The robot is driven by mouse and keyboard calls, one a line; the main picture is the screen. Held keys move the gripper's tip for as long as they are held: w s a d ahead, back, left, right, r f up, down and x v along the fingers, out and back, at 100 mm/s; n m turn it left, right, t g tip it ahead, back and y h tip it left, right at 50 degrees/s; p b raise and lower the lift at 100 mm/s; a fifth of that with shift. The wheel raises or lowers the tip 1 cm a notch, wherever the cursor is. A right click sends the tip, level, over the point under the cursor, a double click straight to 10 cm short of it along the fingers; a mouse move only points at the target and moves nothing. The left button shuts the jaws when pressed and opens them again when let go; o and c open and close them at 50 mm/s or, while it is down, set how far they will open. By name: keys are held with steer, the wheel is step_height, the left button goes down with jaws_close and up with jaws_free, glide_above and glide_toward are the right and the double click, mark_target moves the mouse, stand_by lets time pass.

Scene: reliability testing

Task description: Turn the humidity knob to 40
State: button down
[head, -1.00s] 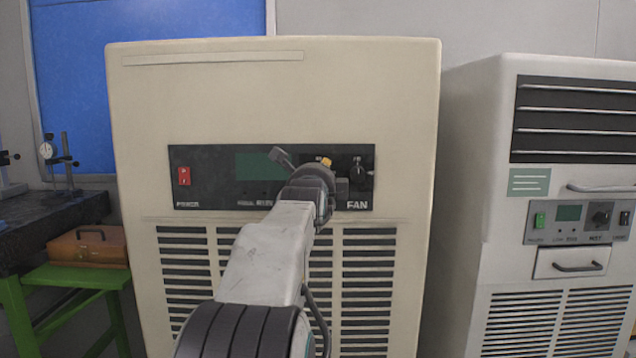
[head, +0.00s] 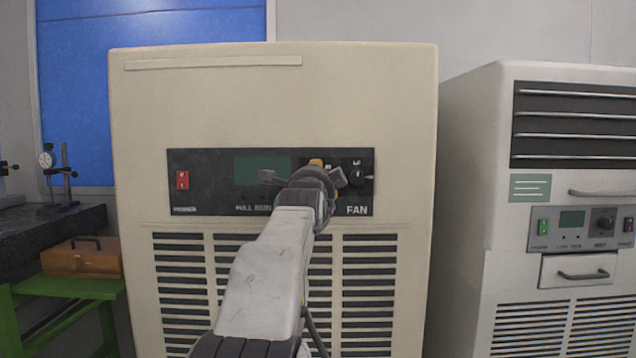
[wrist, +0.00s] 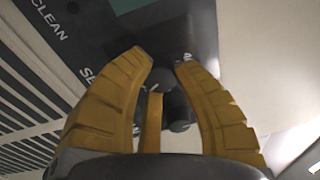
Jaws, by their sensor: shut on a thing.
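The beige cabinet (head: 270,100) carries a black control panel (head: 215,165) with a green display (head: 250,168). My gripper (head: 316,164) is up against the panel right of the display, and my wrist hides that part. In the wrist view, the yellow fingers of my gripper (wrist: 164,66) are closed around a dark knob (wrist: 167,82) on the panel. Its pointer and scale cannot be read, and its label is mostly covered; only "SE" shows beside a finger. A dark knob above the FAN label (head: 357,176) stands free to the right.
A red switch (head: 182,180) is at the panel's left end. A second, white cabinet (head: 475,180) with its own controls stands at right. A green table (head: 70,285) with a brown case (head: 82,260) is at left. Vent slats lie below the panel.

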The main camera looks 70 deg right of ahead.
steer(key=shift+r, duration=0.1)
steer(key=c, duration=0.9)
jaws_free()
steer(key=shift+w, duration=0.15)
steer(key=shift+v, duration=6)
